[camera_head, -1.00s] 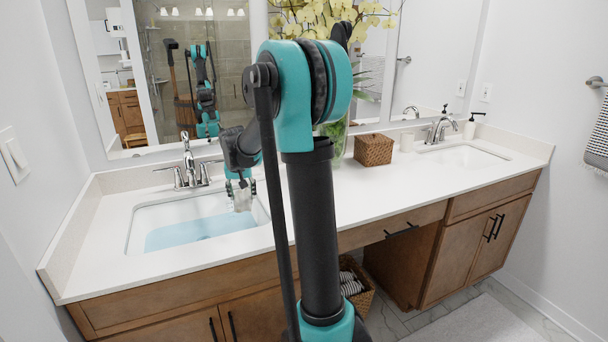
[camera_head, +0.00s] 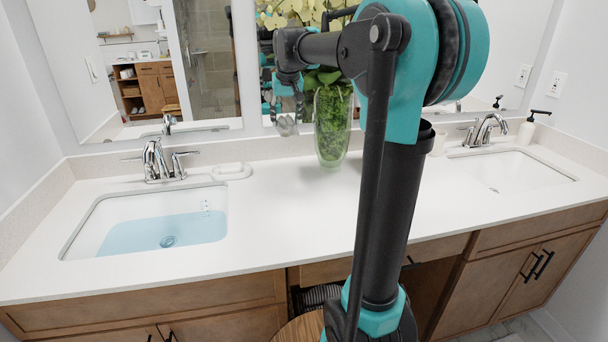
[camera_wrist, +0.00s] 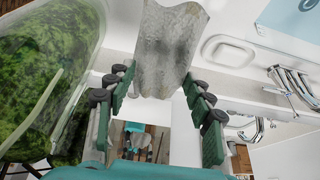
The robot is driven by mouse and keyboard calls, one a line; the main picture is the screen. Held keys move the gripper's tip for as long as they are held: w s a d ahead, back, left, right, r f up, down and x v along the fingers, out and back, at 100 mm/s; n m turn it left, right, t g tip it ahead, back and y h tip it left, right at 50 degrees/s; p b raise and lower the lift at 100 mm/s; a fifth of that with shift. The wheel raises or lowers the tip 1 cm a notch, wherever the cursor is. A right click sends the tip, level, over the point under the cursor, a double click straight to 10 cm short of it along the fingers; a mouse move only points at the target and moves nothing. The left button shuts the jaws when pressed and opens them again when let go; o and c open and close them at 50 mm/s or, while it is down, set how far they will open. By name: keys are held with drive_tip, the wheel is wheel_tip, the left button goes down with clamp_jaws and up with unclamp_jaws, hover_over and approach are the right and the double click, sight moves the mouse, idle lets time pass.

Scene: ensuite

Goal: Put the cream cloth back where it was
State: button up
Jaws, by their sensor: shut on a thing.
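My gripper (camera_head: 287,100) is held up in front of the mirror, above the back of the counter between the left sink and the glass vase. It is shut on a limp, greyish, mottled cloth (camera_head: 287,126), which hangs from it clear of the counter. In the wrist view the cloth (camera_wrist: 168,45) sits between the two green-padded fingers of my gripper (camera_wrist: 158,88). It looks grey-beige there, with one end out of frame. A pale oval dish (camera_head: 232,171) lies on the counter beside the left faucet; its middle looks empty in the wrist view (camera_wrist: 228,51).
The left sink (camera_head: 165,226) holds bluish water, with a chrome faucet (camera_head: 157,163) behind it. The green-filled glass vase (camera_head: 332,125) stands close to the right of my gripper. A second sink (camera_head: 510,170) and a soap pump (camera_head: 528,130) are further right. The front middle counter is clear.

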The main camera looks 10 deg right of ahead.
drive_tip(key=shift+d+f, duration=0.15)
drive_tip(key=shift+d, duration=0.05)
wheel_tip(320, 180, down, 19)
drive_tip(key=shift+f, duration=0.2)
idle(0.4)
drive_tip(key=o, duration=1)
drive_tip(key=shift+f, duration=0.1)
drive_tip(key=v, duration=1.2)
drive_tip(key=shift+w, duration=0.1)
